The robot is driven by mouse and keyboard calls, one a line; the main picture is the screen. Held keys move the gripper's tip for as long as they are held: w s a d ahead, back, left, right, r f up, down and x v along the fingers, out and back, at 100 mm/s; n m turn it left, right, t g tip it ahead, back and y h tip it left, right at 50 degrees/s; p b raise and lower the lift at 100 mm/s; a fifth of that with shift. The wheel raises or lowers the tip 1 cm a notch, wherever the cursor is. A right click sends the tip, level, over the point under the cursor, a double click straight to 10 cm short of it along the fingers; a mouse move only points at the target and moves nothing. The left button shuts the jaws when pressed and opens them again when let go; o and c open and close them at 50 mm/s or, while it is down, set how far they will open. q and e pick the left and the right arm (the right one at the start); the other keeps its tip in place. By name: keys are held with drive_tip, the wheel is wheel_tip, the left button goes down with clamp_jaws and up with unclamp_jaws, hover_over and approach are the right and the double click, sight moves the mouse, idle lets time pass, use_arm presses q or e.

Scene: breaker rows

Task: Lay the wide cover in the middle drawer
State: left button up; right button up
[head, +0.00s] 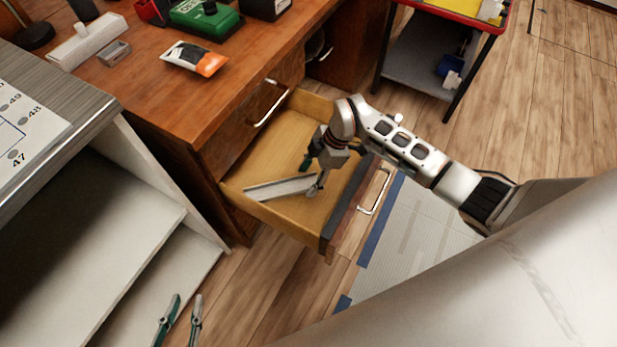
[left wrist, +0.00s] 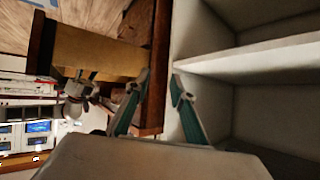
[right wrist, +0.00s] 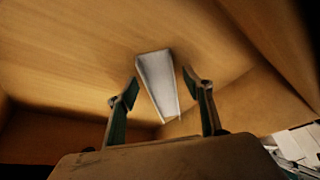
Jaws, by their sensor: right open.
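The wide cover (head: 277,187), a long pale grey strip, lies in the open wooden drawer (head: 283,137), below a shut drawer (head: 262,100). One end points to my right gripper. My right gripper (head: 312,185) is inside the drawer, by the cover's right end. In the right wrist view the cover (right wrist: 158,85) shows between the open fingers (right wrist: 158,92), with gaps on both sides; it is not gripped. My left gripper (head: 183,298) is open and empty, low at the left beside the white shelf unit. It also shows in the left wrist view (left wrist: 161,80).
The desk top (head: 150,95) holds an orange and white packet (head: 194,59), a green box (head: 205,17) and a white block (head: 87,40). The white shelf unit (head: 125,210) stands left of the drawer. A red-edged cart (head: 435,50) stands at the back right.

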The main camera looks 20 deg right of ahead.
drive_tip(key=v, duration=0.3)
drive_tip(key=p+v, duration=0.1)
drive_tip(key=shift+w+a+r, duration=0.1)
drive_tip(key=shift+w+r, duration=0.1)
drive_tip(key=shift+w, duration=0.15)
use_arm(q)
drive_tip(key=a+p, duration=0.1)
drive_tip(key=s+a+f+p, duration=0.1)
drive_tip(key=shift+s+a+y+p, duration=0.2)
drive_tip(key=shift+y+p, duration=0.15)
drive_tip(key=shift+y, duration=0.05)
use_arm(e)
drive_tip(key=v, duration=0.7)
drive_tip(key=shift+s, duration=0.3)
use_arm(q)
drive_tip(key=shift+w+r, duration=0.2)
drive_tip(key=shift+r, duration=0.05)
